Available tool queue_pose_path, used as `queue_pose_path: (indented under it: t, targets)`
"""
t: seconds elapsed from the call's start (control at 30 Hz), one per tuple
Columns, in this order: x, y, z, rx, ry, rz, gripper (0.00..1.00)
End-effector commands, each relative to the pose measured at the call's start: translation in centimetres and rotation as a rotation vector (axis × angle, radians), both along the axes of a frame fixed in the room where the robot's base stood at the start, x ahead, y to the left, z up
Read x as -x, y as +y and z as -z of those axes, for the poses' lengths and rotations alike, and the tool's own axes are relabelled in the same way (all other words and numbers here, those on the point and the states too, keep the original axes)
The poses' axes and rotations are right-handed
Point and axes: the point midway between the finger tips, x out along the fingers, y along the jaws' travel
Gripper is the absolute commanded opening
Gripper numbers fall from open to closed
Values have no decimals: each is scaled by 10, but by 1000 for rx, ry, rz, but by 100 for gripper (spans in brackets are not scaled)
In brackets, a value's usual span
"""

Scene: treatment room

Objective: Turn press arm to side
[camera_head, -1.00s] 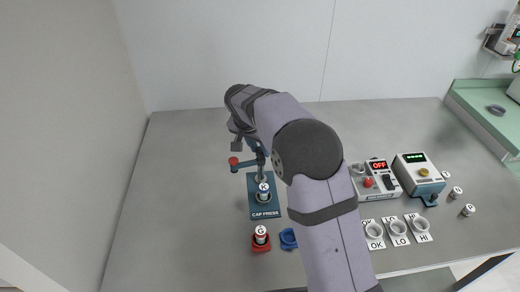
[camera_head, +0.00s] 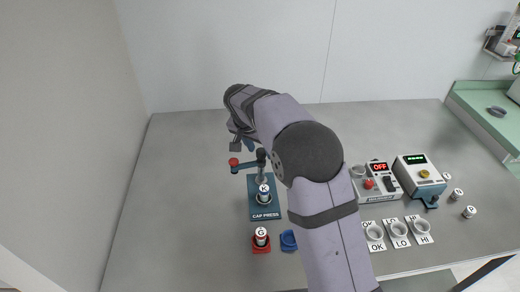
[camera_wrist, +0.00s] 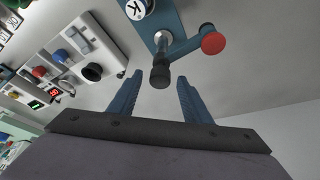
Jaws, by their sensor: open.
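The cap press (camera_head: 264,213) is a blue plate labelled CAP PRESS, with an upright post topped by a black cap (camera_head: 261,155). Its press arm (camera_head: 247,165) points left from the post and ends in a red knob (camera_head: 234,162). In the wrist view the black cap (camera_wrist: 160,76) lies between the open fingertips of my gripper (camera_wrist: 158,76), apart from both; the red knob (camera_wrist: 212,43) is to the right of the fingers. A vial marked K (camera_head: 264,193) stands on the press plate. In the head view my arm hides much of the gripper.
A vial marked G (camera_head: 261,236) stands in a red holder, with a blue cup (camera_head: 288,240) beside it. To the right are a device reading OFF (camera_head: 379,166), another device (camera_head: 420,175), labelled cups (camera_head: 399,228) and loose vials (camera_head: 469,212). The table's left side is clear.

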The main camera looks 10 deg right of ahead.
Motion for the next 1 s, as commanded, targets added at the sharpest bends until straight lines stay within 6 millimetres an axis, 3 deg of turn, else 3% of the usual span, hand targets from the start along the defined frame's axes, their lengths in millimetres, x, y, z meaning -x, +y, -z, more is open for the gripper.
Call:
queue_pose_path:
  t: [0.5,1.0]
  targets:
    - [19,14,-57,-1,-3,0,44]
    - [22,16,-64,-1,-1,0,44]
